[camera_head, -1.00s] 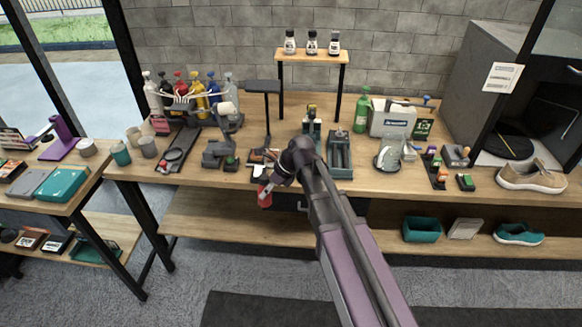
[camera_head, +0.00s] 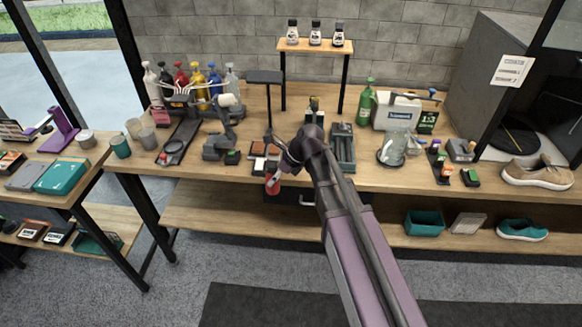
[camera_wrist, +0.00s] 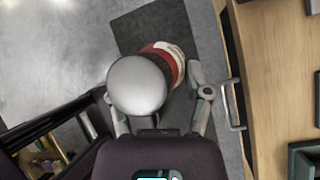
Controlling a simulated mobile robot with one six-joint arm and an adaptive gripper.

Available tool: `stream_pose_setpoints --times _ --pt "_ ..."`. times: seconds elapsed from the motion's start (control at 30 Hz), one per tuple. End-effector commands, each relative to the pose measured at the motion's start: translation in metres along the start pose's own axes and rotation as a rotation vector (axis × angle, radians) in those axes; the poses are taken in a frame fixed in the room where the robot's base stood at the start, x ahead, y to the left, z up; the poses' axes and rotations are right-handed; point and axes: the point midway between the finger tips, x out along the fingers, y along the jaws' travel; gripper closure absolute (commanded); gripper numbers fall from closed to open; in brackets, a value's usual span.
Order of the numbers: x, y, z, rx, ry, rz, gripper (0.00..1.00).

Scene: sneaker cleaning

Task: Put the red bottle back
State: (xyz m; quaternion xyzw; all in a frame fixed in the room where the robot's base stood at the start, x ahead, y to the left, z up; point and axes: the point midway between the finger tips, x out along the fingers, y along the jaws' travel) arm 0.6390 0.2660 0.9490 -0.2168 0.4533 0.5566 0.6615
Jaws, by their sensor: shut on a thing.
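My gripper (camera_wrist: 155,105) is shut on the red bottle (camera_wrist: 166,62), seen in the wrist view with its round silver-grey top toward the camera and a red and white body beyond. In the head view the red bottle (camera_head: 273,184) hangs below my gripper, at the front edge of the long wooden table (camera_head: 230,177). In the wrist view, floor shows below the bottle and the table edge is to its right. A rack (camera_head: 190,98) at the back left holds several bottles, including another red one (camera_head: 181,74).
A drawer handle (camera_wrist: 232,105) is right of my gripper. A green bottle (camera_head: 366,103) stands farther back. The floor in front is clear.

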Motion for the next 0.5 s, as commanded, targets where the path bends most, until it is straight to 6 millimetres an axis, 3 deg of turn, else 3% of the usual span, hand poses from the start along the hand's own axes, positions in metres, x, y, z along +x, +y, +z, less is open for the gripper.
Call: stream_pose_setpoints --times 0.3,0.5 --pt "-0.037 -0.019 -0.049 0.103 -0.029 -0.107 0.94" --pt "-0.049 -0.026 -0.064 0.139 -0.039 -0.143 0.94"
